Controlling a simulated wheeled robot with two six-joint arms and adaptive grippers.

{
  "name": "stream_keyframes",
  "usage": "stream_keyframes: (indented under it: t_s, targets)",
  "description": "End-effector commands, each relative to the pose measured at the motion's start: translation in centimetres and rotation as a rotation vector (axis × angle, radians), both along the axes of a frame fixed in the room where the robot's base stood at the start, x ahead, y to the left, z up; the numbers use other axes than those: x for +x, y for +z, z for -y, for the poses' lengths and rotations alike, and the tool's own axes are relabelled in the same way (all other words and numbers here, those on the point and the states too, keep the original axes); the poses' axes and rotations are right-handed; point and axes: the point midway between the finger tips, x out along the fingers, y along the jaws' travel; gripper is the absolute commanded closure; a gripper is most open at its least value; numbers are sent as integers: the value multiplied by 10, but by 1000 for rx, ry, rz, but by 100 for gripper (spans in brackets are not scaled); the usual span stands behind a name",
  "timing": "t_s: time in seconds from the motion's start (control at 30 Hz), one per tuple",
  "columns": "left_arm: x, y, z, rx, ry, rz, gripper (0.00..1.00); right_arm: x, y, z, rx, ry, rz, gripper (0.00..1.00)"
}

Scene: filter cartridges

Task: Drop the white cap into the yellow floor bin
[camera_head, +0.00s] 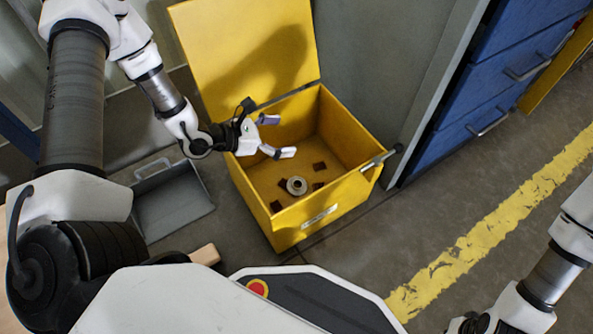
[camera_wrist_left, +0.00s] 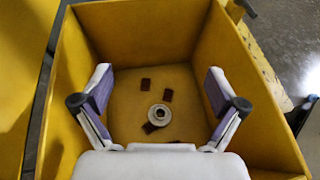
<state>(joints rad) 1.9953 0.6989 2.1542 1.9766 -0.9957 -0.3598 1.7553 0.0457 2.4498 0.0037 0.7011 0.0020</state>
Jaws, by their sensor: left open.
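The yellow floor bin (camera_head: 322,212) stands on the floor with its lid raised at the back. The white cap (camera_head: 296,185), a pale round piece with a dark centre, lies on the bin's floor. In the left wrist view the cap (camera_wrist_left: 159,114) shows below and between the fingers. My left gripper (camera_head: 276,136) is over the bin's opening, its two fingers spread and empty, apart from the cap. My right arm shows at the lower right, with its fingers out of frame.
Several small dark red pieces (camera_head: 319,167) lie around the cap in the bin. A grey dustpan-like tray (camera_head: 172,205) is on the floor left of the bin. Blue drawers (camera_head: 500,85) stand at the right. The floor by the yellow line (camera_head: 480,235) is clear.

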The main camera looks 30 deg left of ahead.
Motion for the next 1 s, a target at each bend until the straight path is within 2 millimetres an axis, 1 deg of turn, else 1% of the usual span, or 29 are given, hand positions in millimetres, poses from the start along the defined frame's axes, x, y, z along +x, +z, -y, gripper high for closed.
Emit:
stream_keyframes:
  t_s: [0.2, 0.4, 0.6, 1.0]
  targets:
    - [-24, 15, -22, -8, 8, 3, 4, 0, 0, 0, 0, 0, 0, 100]
    - [-38, 22, -34, -5, 6, 1, 4, 0, 0, 0, 0, 0, 0, 100]
    - [-43, 23, -36, -2, -1, 1, 4, 0, 0, 0, 0, 0, 0, 100]
    - [-43, 23, -36, -2, 0, -1, 4, 0, 0, 0, 0, 0, 0, 100]
